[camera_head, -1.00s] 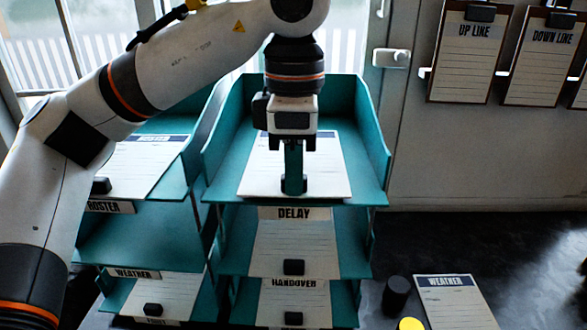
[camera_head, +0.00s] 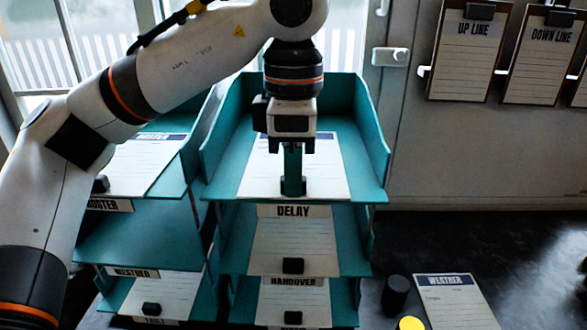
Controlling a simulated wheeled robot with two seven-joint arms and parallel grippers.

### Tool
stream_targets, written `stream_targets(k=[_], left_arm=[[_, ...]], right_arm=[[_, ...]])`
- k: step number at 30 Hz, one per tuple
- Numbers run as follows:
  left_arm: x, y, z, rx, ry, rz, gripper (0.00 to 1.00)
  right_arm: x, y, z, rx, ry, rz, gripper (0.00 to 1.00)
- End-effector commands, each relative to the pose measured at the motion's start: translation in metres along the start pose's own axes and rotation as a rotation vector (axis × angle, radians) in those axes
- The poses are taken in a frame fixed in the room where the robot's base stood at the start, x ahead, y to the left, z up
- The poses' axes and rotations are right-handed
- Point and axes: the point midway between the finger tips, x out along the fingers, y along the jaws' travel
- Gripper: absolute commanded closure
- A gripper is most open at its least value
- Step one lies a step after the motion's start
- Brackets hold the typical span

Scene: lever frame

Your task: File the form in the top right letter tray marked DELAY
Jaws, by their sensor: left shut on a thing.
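The form (camera_head: 326,175) is a white sheet with a dark heading and a black grip block near its front edge. It lies over the floor of the top right letter tray (camera_head: 369,158), a teal tray with raised sides and back. The DELAY label (camera_head: 293,211) is at this tray's front, just below its lip. My left gripper (camera_head: 293,187) reaches down over the tray and is shut on the form's grip block. The gripper hides the middle of the form, including part of its heading. Whether the sheet rests fully on the tray floor I cannot tell. My right gripper is out of view.
Lower trays hold more forms, one behind the HANDOVER label (camera_head: 294,282). A second tray stack with the ROSTER label (camera_head: 108,205) stands close on the left. A WEATHER form (camera_head: 450,305) lies on the dark desk, beside black and yellow knobs. Clipboards (camera_head: 462,60) hang at upper right.

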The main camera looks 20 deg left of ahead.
Motion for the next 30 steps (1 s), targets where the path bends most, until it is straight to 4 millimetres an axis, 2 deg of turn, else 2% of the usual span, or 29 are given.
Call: stream_targets(k=[9,10,14,23,26,30], left_arm=[[0.005,0.000,0.000,0.000,0.000,0.000,1.00],[0.005,0.000,0.000,0.000,0.000,0.000,0.80],[0.004,0.000,0.000,0.000,0.000,0.000,0.59],[0.003,0.000,0.000,-0.001,0.000,0.000,0.59],[-0.003,0.000,0.000,-0.002,0.000,-0.001,0.59],[-0.023,0.000,0.000,-0.002,0.001,-0.005,0.59]], right_arm=[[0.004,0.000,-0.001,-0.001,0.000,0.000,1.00],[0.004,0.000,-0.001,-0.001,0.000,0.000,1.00],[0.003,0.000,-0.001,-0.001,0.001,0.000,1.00],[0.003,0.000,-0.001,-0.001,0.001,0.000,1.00],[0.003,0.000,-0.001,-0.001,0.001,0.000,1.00],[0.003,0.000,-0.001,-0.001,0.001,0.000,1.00]])
